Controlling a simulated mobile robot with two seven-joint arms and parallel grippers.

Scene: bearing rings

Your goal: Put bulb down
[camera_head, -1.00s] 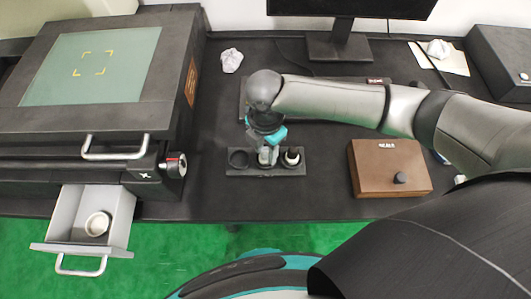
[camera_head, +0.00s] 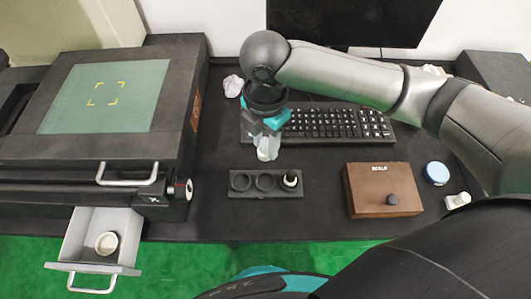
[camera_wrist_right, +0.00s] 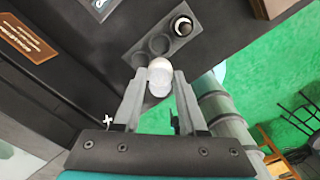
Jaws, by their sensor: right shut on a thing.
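A small white bulb (camera_head: 264,152) is between the fingers of my right gripper (camera_head: 267,140), which is shut on it. In the right wrist view the pale bulb (camera_wrist_right: 160,78) sits between the two fingertips (camera_wrist_right: 157,90). The gripper is above the table, behind the black holder (camera_head: 247,194) in the head view. The holder has three round slots in a row. Its left and middle slots look empty, and the right one holds a dark bottle-like item with a white top (camera_head: 290,179). My left gripper is not in view.
A keyboard (camera_head: 340,123) lies behind, below a monitor. A brown box (camera_head: 365,205) with a black knob stands right of the holder, with a blue round item (camera_head: 437,173) beyond it. At left, an open drawer (camera_head: 80,235) under a machine holds a white ring (camera_head: 106,242).

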